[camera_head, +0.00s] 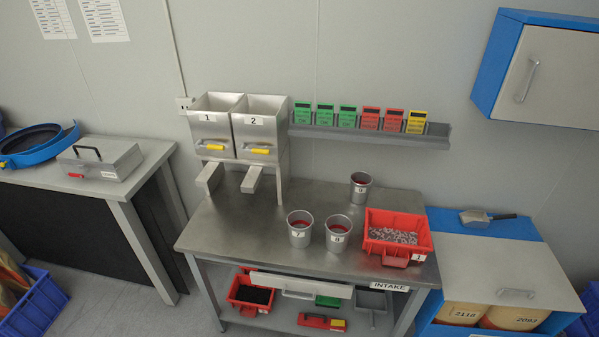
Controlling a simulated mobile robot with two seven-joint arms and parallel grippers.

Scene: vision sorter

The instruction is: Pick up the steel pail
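Three steel pails stand upright on the metal table (235,222). One pail (300,234) is near the front middle, a second pail (338,238) is just right of it, and a third pail (360,190) is farther back. Each has a small number label; the two front ones show something dark red inside. The frames do not tell which pail is meant. Neither of my grippers is in view.
A red bin (421,235) of grey pieces sits right of the pails. A two-hopper dispenser (240,133) with chutes stands at the back left. A card shelf (440,140) runs along the wall. The table's left front is clear. A blue cabinet (508,50) hangs upper right.

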